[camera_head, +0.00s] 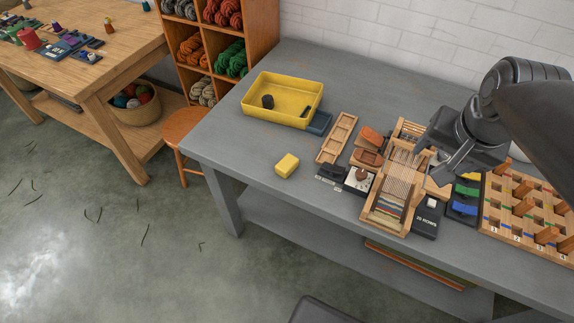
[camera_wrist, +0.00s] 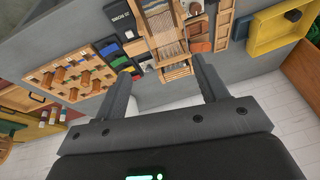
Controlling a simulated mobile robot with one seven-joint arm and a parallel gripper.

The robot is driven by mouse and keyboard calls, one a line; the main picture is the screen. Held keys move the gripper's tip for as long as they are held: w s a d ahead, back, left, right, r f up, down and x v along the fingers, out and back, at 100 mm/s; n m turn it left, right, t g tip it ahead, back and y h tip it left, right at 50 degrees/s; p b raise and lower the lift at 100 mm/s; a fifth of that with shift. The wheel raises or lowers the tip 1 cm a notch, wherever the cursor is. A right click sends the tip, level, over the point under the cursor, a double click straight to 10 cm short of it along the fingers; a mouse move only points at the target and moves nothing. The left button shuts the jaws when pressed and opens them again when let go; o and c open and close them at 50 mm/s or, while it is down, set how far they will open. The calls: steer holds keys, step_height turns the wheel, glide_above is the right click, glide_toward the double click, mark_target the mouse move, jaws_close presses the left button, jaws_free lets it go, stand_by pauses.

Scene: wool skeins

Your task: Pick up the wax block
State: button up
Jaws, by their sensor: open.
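The wax block is a small yellow block (camera_head: 287,166) lying alone near the front edge of the grey workbench, left of the weaving tools. I do not see it in the wrist view. My gripper (camera_head: 430,167) is up over the right part of the bench, above the small loom and well to the right of the block. In the wrist view my gripper (camera_wrist: 163,70) shows two fingers spread apart with nothing between them.
A yellow tray (camera_head: 252,112) with dark items stands behind the block. A wooden slotted holder (camera_head: 326,155), a loom (camera_head: 373,212) and a peg board (camera_head: 490,222) lie to the right. The bench (camera_head: 225,150) around the block is mostly clear.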

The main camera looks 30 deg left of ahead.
steer(key=w+a+f+g, duration=0.1)
steer(key=w+a+f, duration=0.2)
steer(key=w+a, duration=0.35)
steer(key=m+g+h, duration=0.1)
steer(key=m+g, duration=0.1)
steer(key=g, duration=0.1)
glide_above(287, 162)
steer(key=f, duration=2.2)
steer(key=shift+s+d+f, duration=0.1)
steer(key=shift+d+f, duration=0.15)
steer(key=shift+f, duration=0.05)
steer(key=shift+a+f, duration=0.15)
steer(key=shift+f, duration=1.2)
steer(key=shift+a+f, duration=0.1)
steer(key=shift+f, duration=1.2)
steer(key=shift+c, duration=0.5)
steer(key=c, duration=1)
